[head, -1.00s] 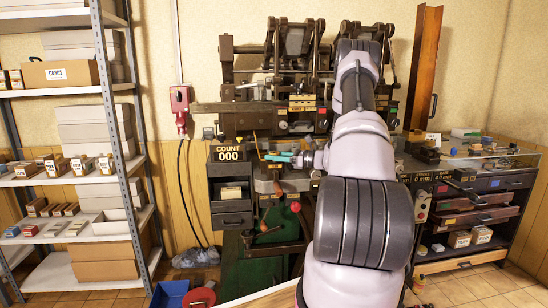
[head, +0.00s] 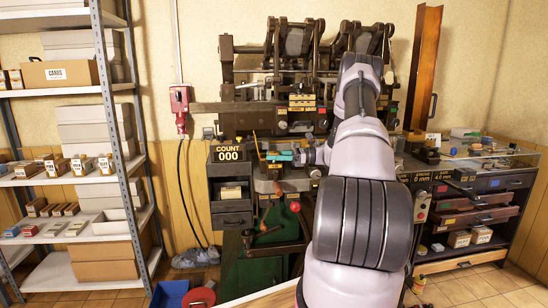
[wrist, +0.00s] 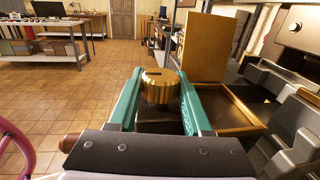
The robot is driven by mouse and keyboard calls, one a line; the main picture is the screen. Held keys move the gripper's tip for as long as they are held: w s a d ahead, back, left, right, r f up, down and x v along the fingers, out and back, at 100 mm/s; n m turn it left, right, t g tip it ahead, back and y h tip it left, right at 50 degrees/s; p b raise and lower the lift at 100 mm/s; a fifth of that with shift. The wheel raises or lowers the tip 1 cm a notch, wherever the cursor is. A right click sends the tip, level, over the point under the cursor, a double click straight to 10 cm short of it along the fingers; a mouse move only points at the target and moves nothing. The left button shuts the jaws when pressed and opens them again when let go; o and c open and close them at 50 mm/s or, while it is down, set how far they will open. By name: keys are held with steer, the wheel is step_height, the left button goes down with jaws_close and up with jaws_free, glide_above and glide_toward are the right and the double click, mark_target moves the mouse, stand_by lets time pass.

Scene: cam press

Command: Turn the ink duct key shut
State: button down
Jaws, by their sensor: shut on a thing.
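In the wrist view, a round brass knob (wrist: 161,88) with ridged sides and a dark slot in its top stands between my two teal fingers. I take it to be the ink duct key. My gripper (wrist: 162,76) is shut on it, one finger on each side. In the head view my gripper (head: 279,156) is at the front of the dark press (head: 232,122), right of the count box. The knob cannot be made out there.
The count box (head: 228,155) reads 000, close left of my gripper. In the wrist view a brass-edged tray (wrist: 228,107) and grey machine parts (wrist: 297,108) lie to the right. Shelving (head: 122,150) stands left and a drawer cabinet (head: 505,183) right. Open tiled floor (wrist: 70,92) shows left.

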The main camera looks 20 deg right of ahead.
steer(key=shift+c, duration=1.7)
jaws_free()
steer(key=v, duration=1.1)
